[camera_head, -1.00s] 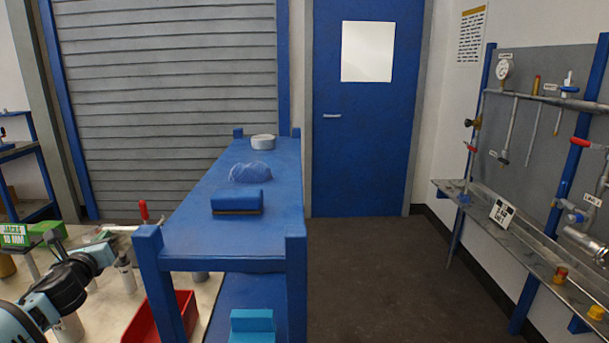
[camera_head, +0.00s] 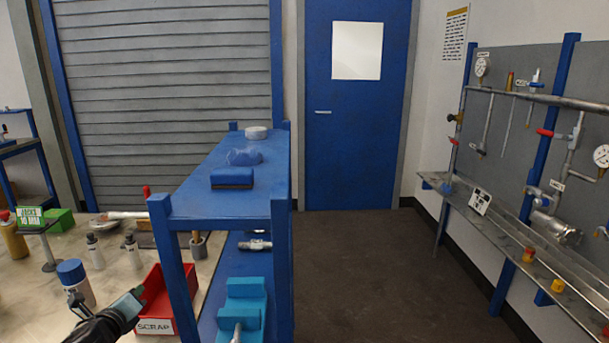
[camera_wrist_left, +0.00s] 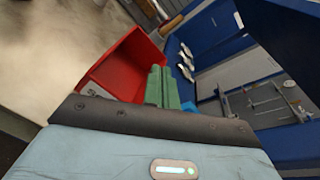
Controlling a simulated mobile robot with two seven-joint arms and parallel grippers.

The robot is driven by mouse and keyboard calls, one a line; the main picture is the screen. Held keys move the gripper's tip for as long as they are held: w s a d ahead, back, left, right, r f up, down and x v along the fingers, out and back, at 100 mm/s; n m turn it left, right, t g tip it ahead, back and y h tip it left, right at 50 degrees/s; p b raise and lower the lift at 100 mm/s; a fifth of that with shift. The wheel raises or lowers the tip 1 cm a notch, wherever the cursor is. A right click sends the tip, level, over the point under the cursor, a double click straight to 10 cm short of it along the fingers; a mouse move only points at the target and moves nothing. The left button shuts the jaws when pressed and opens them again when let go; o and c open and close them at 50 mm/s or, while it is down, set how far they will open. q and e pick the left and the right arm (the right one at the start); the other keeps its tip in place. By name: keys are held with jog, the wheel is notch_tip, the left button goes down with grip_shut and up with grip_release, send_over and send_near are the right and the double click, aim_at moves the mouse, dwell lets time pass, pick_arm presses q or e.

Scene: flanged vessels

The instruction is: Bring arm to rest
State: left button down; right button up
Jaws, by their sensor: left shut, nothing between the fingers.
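My left gripper (camera_head: 129,299) shows at the lower left of the head view, beside the front of the red scrap bin (camera_head: 156,304). Its green fingers are together with nothing between them. In the left wrist view the shut fingers (camera_wrist_left: 161,88) point away from the camera, with the red bin (camera_wrist_left: 115,68) to their left. My right gripper is in neither view.
A blue shelf cart (camera_head: 200,204) stands right of the bin, with a blue brush-like block (camera_head: 232,178) and a tape roll (camera_head: 256,133) on top. Bottles (camera_head: 75,283) stand on the bench at left. A pipe panel (camera_head: 515,140) is at right; the floor (camera_head: 370,260) between is clear.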

pick_arm(q)
jog(key=s+d+f+n+g+h, duration=0.4)
jog(key=s+d+f+n, duration=0.8)
jog(key=s+d+f, duration=0.7)
jog(key=s+d+f+n+g, duration=0.1)
jog(key=s+d+f+n, duration=0.1)
jog(key=s+n, duration=0.4)
jog(key=s+d+f+n+g, duration=0.1)
jog(key=s+d+f+n, duration=0.2)
jog(key=s+n, duration=0.4)
jog(key=s, duration=0.9)
jog(key=shift+s+d+f, duration=0.35)
jog(key=shift+s+d, duration=0.05)
